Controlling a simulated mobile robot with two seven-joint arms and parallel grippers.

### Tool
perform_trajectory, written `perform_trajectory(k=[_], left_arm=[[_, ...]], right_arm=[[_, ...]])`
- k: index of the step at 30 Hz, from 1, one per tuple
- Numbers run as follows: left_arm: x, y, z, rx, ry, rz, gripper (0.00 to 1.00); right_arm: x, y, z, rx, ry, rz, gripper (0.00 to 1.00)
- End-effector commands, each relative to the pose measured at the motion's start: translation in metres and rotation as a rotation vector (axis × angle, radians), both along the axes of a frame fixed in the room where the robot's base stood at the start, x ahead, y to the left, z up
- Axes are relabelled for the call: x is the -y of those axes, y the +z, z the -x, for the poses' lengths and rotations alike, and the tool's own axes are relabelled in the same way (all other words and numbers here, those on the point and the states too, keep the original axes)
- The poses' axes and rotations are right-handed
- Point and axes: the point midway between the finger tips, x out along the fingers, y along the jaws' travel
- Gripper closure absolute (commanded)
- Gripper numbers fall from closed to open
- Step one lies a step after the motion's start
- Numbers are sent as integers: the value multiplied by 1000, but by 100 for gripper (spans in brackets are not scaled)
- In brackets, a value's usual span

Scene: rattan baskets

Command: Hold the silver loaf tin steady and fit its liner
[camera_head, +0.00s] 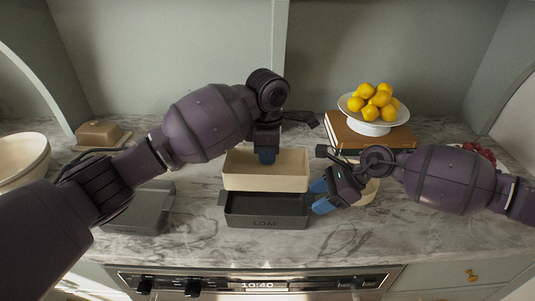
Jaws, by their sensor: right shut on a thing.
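The loaf tin (266,222) is dark grey in this picture, with LOAF on its front wall, and sits upright on the marble counter. The cream liner (266,184) appears raised over the back part of the tin, roughly lined up with its length; the tin's front interior shows below it. My right gripper (320,196) is shut on the tin's right end. The exact gap between liner and tin cannot be told.
A grey tray (148,211) lies left of the tin, and a tan butter dish (101,134) stands behind it. A cream bowl (20,160) is far left. Lemons (374,101) fill a white stand (371,128) on books (340,130). A cream round container (366,194) sits behind my right gripper.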

Motion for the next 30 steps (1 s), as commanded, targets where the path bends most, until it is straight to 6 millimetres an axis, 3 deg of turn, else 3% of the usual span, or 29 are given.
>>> perform_trajectory(k=[30], left_arm=[[1,-57,0,-1,-2,0,100]], right_arm=[[0,0,0,0,0,0,66]])
